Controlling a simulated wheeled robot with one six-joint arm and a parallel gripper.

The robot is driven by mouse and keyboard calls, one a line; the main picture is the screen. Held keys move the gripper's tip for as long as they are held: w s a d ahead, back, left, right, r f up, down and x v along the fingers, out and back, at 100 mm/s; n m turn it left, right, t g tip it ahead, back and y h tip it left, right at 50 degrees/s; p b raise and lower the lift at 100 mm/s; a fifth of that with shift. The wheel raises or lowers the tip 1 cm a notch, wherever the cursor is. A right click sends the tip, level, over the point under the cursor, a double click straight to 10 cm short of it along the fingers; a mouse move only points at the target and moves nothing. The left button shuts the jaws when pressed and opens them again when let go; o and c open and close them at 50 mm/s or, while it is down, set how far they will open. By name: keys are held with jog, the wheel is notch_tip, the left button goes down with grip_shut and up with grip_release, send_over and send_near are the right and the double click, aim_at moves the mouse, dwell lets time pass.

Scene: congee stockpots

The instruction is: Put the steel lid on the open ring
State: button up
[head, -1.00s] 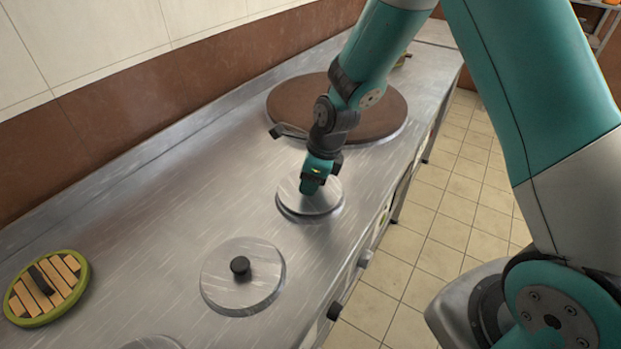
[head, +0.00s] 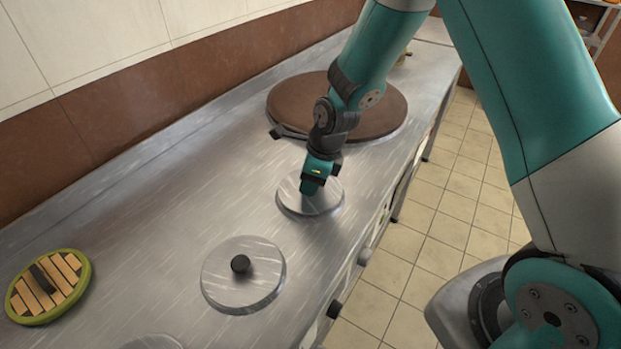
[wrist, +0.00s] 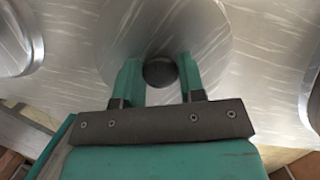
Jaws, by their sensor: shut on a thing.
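The steel lid (head: 327,203) is a round brushed disc in the middle of the counter in the head view. It lies flat and appears to rest at its ring's place; the ring itself is hidden under it. My gripper (head: 311,190) stands above the lid, pointing down, and is shut on its dark knob. In the wrist view the round black knob (wrist: 159,73) sits between the two teal fingers of my gripper (wrist: 158,82), with the lid (wrist: 165,25) spreading out around it. Whether any small gap is left under the lid cannot be told.
Another steel lid with a black knob (head: 222,282) lies nearer on the counter (head: 150,235). A green-rimmed wooden-slat disc (head: 82,290) lies at the left. A large brown round cover (head: 390,107) is behind my gripper. The counter's front edge is close on the right.

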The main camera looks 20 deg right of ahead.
aim_at(323, 191)
jog(key=shift+f, duration=0.3)
jog(key=o, duration=0.7)
jog(key=p+v, duration=0.9)
jog(key=v, duration=0.2)
jog(key=shift+p, duration=0.3)
